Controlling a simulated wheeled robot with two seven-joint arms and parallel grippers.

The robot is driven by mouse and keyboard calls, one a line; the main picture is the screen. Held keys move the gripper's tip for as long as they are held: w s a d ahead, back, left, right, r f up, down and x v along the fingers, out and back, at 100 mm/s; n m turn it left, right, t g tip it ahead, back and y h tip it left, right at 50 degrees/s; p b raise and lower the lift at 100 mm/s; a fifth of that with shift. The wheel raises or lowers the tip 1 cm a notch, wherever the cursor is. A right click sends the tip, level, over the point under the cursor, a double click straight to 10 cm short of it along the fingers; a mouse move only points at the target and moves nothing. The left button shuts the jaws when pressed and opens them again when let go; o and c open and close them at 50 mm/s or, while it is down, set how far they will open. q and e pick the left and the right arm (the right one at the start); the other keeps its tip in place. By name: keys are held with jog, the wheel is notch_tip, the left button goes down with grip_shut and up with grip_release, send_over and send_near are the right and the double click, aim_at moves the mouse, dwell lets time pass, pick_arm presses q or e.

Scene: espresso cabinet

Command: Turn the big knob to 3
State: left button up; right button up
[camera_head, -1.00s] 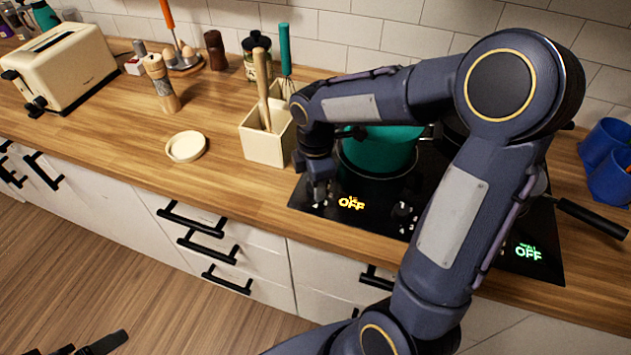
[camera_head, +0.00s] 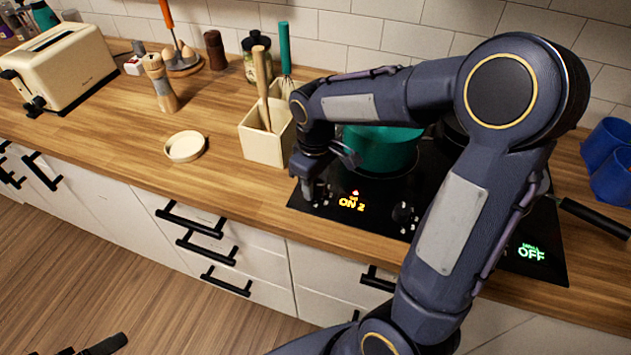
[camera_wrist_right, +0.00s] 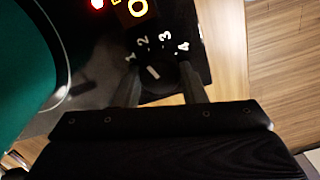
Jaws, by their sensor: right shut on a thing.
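The big knob (camera_wrist_right: 153,76) is dark, with a short white mark and the white numbers 1, 2, 3 and 4 around it in the right wrist view. My right gripper (camera_wrist_right: 160,86) is shut on it, one finger on each side. In the head view the right gripper (camera_head: 308,190) points down at the cooktop's front left corner and hides the knob. The orange display (camera_head: 351,203) beside it reads "ON 2", with a small red symbol above. A dark part at the bottom left edge seems to be my left gripper (camera_head: 92,347), mostly cut off.
A teal pot (camera_head: 383,150) stands on the black cooktop (camera_head: 375,222) behind the display. Another knob (camera_head: 403,213) sits right of it, and a green display (camera_head: 531,252) reads "OFF". A cream utensil holder (camera_head: 262,146) stands close to my right wrist.

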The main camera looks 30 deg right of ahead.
aim_at(316, 185)
jog(key=m, duration=0.4)
jog(key=shift+m, duration=2.6)
jog(key=o, duration=1)
notch_tip(316, 185, up, 8)
jog(key=shift+f, duration=0.1)
